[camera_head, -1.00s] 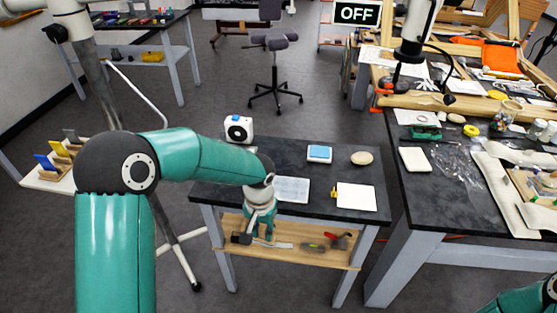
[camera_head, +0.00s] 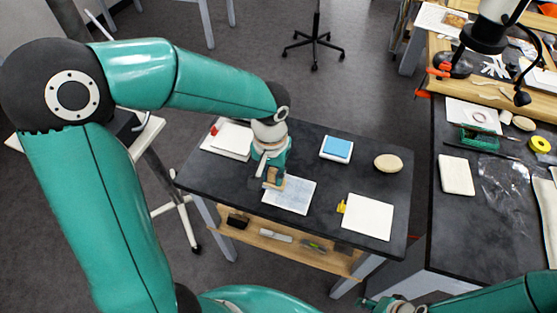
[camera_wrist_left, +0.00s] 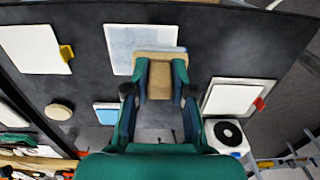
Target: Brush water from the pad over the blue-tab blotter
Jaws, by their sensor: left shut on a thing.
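My left gripper (camera_head: 270,166) is shut on a wide tan wooden brush (camera_head: 275,182). The brush also shows between the fingers in the left wrist view (camera_wrist_left: 160,58). It is over the near-left edge of a pale bluish, mottled sheet (camera_head: 293,196), likely the blotter; I cannot tell whether it touches. A blue tab is not clearly visible there. The blue pad (camera_head: 338,147) sits in a white tray behind and right of the sheet. My right gripper (camera_head: 385,303) is partly visible at the bottom edge, its jaws unclear.
A yellow-tab white blotter (camera_head: 368,217) lies right of the sheet, and a red-tab one (camera_head: 232,139) lies left. A round tan disc (camera_head: 388,163) lies at the back right. A white device with a dark round face (camera_wrist_left: 228,134) stands beside the red-tab blotter. A cluttered bench (camera_head: 450,120) stands right.

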